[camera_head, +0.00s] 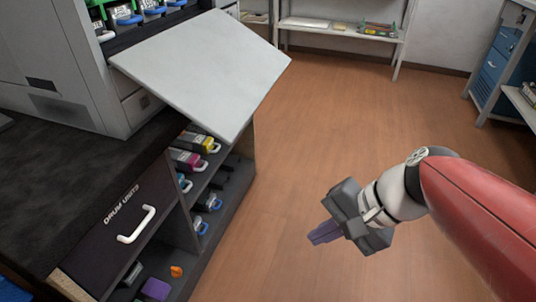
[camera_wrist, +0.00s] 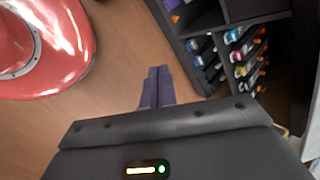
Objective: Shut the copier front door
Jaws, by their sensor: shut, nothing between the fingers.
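The copier front door (camera_head: 205,70) is a flat light-grey panel in the head view. It hangs open, sticking out from the copier (camera_head: 75,55) over the edge of the dark cabinet top. Above its hinge side, several cartridges with blue handles show in the copier's open bay (camera_head: 130,15). My gripper (camera_head: 312,238) is to the right of and below the door, over open floor, apart from everything. Its purple fingers are together and empty; they also show in the wrist view (camera_wrist: 156,88). The door cannot be made out in the wrist view.
The dark cabinet (camera_head: 40,190) below the copier has a drawer with a white handle (camera_head: 137,224) and open shelves of toner cartridges (camera_head: 195,150). A white shelf (camera_head: 340,30) stands at the back, a blue cabinet (camera_head: 490,70) at right. The wooden floor between is clear.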

